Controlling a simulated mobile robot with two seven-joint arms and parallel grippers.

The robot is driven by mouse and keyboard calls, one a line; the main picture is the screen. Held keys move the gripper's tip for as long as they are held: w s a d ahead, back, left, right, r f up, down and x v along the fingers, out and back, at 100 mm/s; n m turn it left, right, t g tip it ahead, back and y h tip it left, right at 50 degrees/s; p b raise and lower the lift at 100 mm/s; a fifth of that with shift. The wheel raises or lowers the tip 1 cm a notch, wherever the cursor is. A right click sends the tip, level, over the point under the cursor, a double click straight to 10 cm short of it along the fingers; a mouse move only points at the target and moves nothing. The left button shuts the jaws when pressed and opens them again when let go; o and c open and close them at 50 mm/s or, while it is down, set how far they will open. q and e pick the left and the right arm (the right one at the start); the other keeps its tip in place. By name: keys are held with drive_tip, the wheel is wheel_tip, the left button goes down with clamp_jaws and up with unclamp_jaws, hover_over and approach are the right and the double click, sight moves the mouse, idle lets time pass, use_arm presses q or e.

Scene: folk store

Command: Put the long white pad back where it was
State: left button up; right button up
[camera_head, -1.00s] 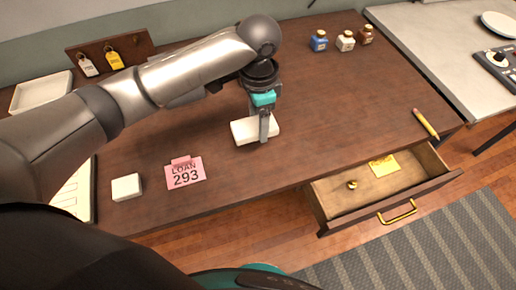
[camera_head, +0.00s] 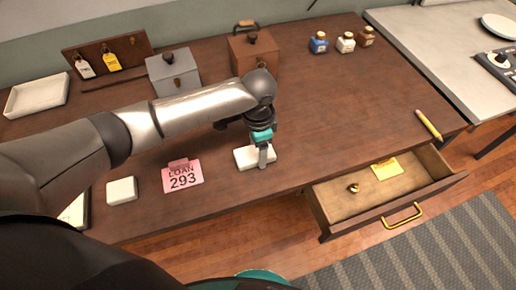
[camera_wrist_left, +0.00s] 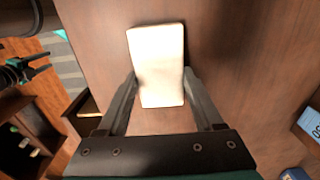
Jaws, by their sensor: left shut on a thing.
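The long white pad (camera_head: 246,158) is near the front edge of the dark wooden desk (camera_head: 330,110). My left gripper (camera_head: 263,163) is shut on it, its fingers along the pad's two long sides. In the left wrist view the pad (camera_wrist_left: 157,65) lies between the two fingertips (camera_wrist_left: 160,80). I cannot tell whether it touches the desk or is just above it. My right gripper (camera_wrist_left: 42,63) shows small at the left of the wrist view, its prongs apart and empty.
A small white block (camera_head: 122,190) and a pink LOAN 293 card (camera_head: 183,179) stand to the left. The open drawer (camera_head: 335,205) juts out right, holding a yellow note (camera_head: 386,168). A grey box (camera_head: 174,75), brown box (camera_head: 254,52) and ink bottles (camera_head: 345,41) stand behind.

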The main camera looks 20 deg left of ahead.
use_arm(q)
drive_tip(key=shift+f, duration=0.1)
drive_tip(key=o, duration=1.2)
wheel_tip(320, 180, up, 12)
drive_tip(key=shift+r+p, duration=0.15)
drive_tip(key=shift+p, duration=1.05)
